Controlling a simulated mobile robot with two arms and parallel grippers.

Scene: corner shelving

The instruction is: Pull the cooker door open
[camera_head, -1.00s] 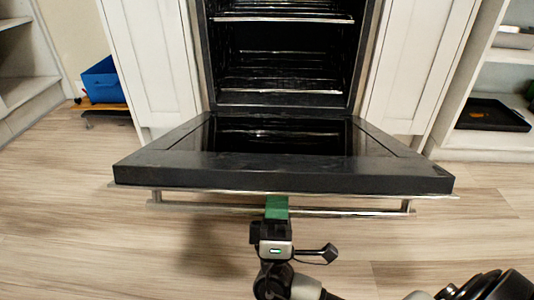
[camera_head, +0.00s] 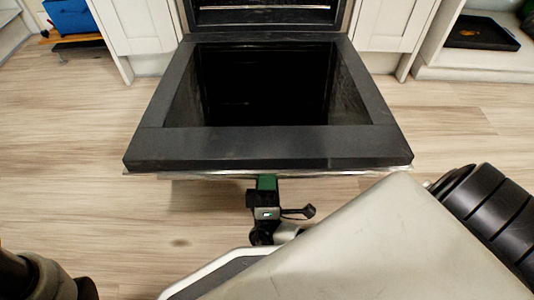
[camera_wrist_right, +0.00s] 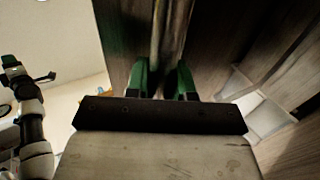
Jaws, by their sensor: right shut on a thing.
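The cooker door (camera_head: 270,142) is folded down, its dark inner glass facing up and its front edge towards me. The handle runs under the front edge, mostly hidden in the head view. My right gripper (camera_head: 267,183) is at the middle of that edge. In the right wrist view its green fingers (camera_wrist_right: 162,80) are shut on the handle bar (camera_wrist_right: 170,40), one on each side. My left gripper (camera_wrist_right: 12,62) shows small at the left edge of the right wrist view, apart from the door; its jaws are too small to judge.
The cooker's opening (camera_head: 265,15) is behind the door, between white cabinet fronts (camera_head: 395,22). A black tray (camera_head: 482,32) lies on a low shelf at right. A blue box (camera_head: 70,14) is at back left. Wooden floor beside the door is clear.

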